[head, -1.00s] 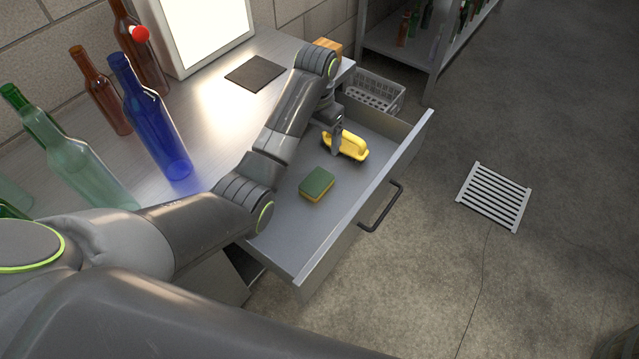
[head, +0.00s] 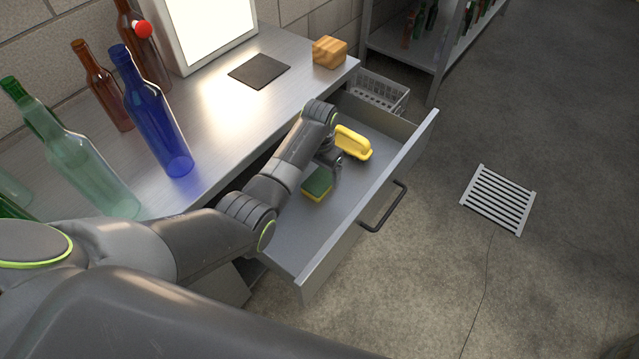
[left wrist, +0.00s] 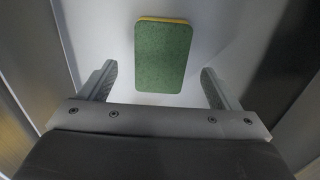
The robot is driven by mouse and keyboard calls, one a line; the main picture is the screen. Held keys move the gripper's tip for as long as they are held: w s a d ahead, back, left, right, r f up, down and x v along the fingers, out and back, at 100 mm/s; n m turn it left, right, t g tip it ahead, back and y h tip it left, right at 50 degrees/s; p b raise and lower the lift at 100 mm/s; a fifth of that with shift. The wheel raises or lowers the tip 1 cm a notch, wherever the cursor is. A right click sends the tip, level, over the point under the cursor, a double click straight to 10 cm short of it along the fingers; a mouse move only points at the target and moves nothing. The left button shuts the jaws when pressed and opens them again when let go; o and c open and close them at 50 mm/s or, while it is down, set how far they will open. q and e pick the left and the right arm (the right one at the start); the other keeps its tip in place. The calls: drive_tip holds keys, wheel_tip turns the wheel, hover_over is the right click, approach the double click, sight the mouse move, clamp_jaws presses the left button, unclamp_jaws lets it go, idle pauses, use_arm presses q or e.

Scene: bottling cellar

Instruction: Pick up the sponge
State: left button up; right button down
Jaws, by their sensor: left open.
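The sponge (head: 317,184), green on top and yellow below, lies flat in the open drawer (head: 300,225). In the left wrist view the sponge (left wrist: 163,57) lies ahead of and between the two fingers, its green face toward the camera. My left gripper (head: 337,180) is in the drawer space just beside the sponge in the head view. Its fingers also show in the left wrist view (left wrist: 158,85), spread apart with nothing between the tips touching them. Part of the gripper is hidden by my left wrist in the head view. My right gripper is not in view.
A yellow handled object (head: 354,143) lies farther back in the drawer. A blue bottle (head: 160,125) and other bottles stand on the steel worktop (head: 215,140), with a wooden block (head: 329,52) at its far end. The drawer front (head: 385,190) is a raised edge.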

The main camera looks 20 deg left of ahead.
sight(319, 181)
use_arm(q)
wheel_tip(319, 181, down, 4)
drive_tip(key=shift+s+a+r, duration=0.1)
drive_tip(key=c, duration=1.1)
